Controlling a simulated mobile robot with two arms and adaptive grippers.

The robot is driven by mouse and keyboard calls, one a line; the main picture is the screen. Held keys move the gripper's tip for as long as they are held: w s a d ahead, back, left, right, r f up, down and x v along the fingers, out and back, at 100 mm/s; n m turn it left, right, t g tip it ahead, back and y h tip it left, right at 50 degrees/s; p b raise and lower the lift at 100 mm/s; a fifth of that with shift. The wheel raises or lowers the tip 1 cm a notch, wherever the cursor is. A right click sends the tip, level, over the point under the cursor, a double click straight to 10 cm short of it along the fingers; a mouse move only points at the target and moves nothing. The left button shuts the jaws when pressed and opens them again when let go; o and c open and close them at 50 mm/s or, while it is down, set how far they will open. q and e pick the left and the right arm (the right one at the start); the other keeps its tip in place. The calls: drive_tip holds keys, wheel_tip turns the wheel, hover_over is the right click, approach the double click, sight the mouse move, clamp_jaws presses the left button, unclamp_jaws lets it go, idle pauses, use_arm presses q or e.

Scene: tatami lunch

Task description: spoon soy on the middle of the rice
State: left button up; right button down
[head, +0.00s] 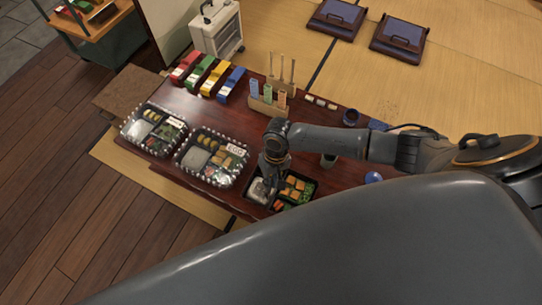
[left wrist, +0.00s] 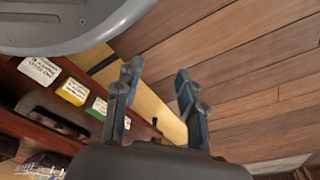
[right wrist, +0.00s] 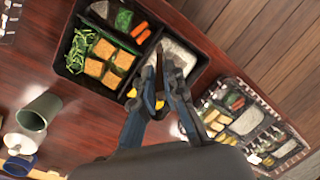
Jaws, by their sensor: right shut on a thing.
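The open black bento box (head: 317,184) sits at the table's near edge. Its white rice (head: 259,190) fills the left compartment; the rice also shows in the right wrist view (right wrist: 184,58). My right gripper (right wrist: 160,100) is over the rice side of the box, pointing down, and is shut on a thin dark utensil, seemingly the spoon (right wrist: 159,68). The spoon's tip is over the rice; I cannot tell whether it touches or carries soy. I cannot pick out the soy for certain. My left gripper (left wrist: 155,92) is open and empty, away from the box.
Two covered bento boxes (head: 240,178) (head: 124,135) stand left of the open one on the dark red table (head: 255,121). A green cup (right wrist: 40,110) is beside the open box. Coloured boxes (head: 230,84) and an upright holder (head: 267,105) stand at the back.

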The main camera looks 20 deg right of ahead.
use_arm(q)
drive_tip(key=shift+w+r, duration=0.1)
drive_tip(key=shift+w, duration=0.1)
use_arm(e)
drive_tip(key=shift+w+a+r, duration=0.1)
drive_tip(key=shift+w+a, duration=0.2)
drive_tip(key=shift+w, duration=0.05)
use_arm(q)
drive_tip(key=shift+s+a+f, duration=0.15)
drive_tip(key=shift+s+f, duration=0.2)
drive_tip(key=shift+f, duration=0.25)
use_arm(e)
drive_tip(key=shift+w+a, duration=0.1)
drive_tip(key=shift+w, duration=0.05)
use_arm(q)
drive_tip(key=shift+w, duration=0.1)
use_arm(e)
drive_tip(key=shift+w, duration=0.1)
use_arm(q)
drive_tip(key=shift+s, duration=0.25)
use_arm(e)
drive_tip(key=shift+w+a, duration=0.4)
